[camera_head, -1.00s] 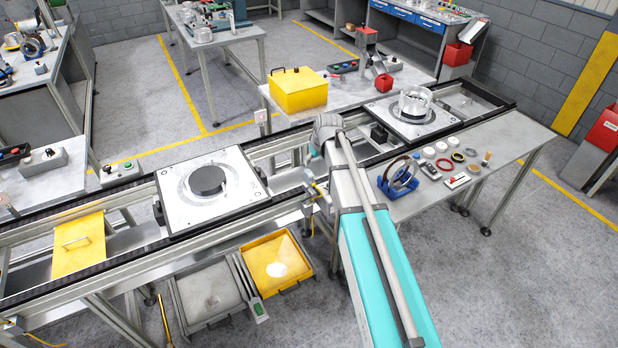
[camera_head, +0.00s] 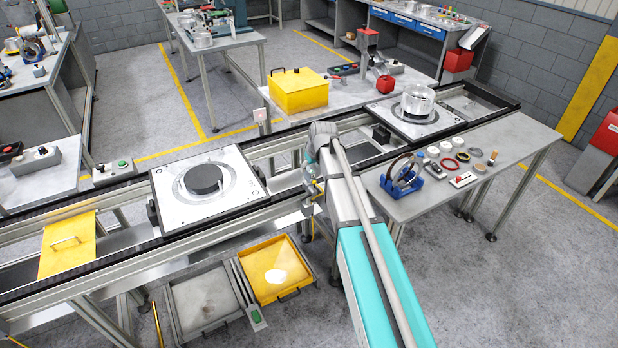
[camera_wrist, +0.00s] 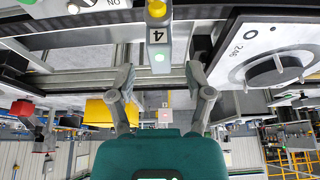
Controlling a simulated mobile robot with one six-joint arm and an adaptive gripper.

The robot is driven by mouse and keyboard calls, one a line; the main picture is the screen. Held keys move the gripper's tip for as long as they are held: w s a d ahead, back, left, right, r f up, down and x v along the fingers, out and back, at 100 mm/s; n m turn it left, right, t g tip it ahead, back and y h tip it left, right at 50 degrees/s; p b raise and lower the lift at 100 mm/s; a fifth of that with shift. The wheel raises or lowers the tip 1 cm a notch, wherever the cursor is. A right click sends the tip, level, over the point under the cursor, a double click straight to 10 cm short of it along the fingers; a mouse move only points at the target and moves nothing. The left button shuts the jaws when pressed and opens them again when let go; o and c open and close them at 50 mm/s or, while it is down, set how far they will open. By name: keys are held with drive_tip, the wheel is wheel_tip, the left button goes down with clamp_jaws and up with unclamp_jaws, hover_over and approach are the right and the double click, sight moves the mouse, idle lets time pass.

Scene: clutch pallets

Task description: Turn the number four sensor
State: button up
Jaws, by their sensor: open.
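The number four sensor (camera_wrist: 158,30) is in the top middle of the wrist view: a narrow grey post with a "4" label, a yellow cap at the top and a lit green spot low on its face. My gripper (camera_wrist: 160,78) is open, with one finger to the left and one to the right, both below the sensor in the picture. The sensor's lower end lies between the finger lines, and no contact shows. In the head view my gripper (camera_head: 313,188) is at the conveyor's near rail, partly hidden by my arm; I cannot clearly make out the sensor there.
A pallet with a dark disc (camera_head: 205,180) lies on the conveyor to the left. A side table (camera_head: 455,205) holds small parts. Grey and yellow trays (camera_head: 277,268) sit below the conveyor.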

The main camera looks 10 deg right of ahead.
sight(310, 169)
drive_tip(key=shift+b+x, duration=1.8)
drive_tip(key=shift+x, duration=0.4)
clamp_jaws()
